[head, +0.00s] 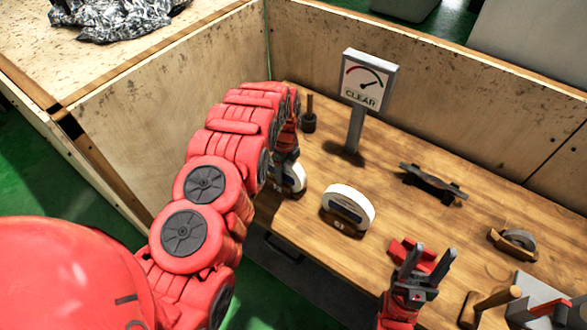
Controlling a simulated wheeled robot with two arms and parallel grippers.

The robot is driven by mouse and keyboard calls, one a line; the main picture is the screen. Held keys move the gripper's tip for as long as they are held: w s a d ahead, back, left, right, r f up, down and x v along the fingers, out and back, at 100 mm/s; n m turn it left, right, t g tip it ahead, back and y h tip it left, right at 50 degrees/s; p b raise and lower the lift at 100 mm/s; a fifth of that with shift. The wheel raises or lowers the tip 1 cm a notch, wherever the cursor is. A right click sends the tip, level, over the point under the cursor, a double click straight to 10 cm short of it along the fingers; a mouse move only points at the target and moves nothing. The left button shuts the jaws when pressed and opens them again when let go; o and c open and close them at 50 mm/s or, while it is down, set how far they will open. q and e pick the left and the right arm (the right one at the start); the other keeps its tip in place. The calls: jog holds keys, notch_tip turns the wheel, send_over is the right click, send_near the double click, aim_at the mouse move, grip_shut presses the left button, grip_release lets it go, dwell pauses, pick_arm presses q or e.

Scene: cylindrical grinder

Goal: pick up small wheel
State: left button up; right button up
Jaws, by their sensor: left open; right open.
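A white wheel with a dark centre label (347,208) stands upright on the wooden bench. A second, smaller-looking white wheel (297,178) stands to its left, partly hidden behind my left arm and gripper. My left gripper (287,160) is right at this second wheel, pointing down; it is open, but I cannot tell whether its fingers touch the wheel. My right gripper (428,262) is open and empty above the front of the bench, its fingers pointing up and away.
A gauge sign reading CLEAR (366,82) stands behind the wheels. A dark tool (432,183), a curved grey piece in a wooden holder (514,240), a wooden mallet (487,306) and a red-and-grey device (538,298) lie to the right. Wooden panels (420,85) close the back.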

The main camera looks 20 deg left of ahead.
pick_arm(q)
jog(key=shift+s+a, duration=0.2)
jog(key=shift+a, duration=0.45)
jog(key=shift+c, duration=0.4)
jog(key=shift+r, duration=0.1)
jog(key=shift+c, duration=1.3)
jog(key=shift+d, duration=0.3)
jog(key=c, duration=0.5)
jog(key=shift+a, duration=0.1)
grip_shut()
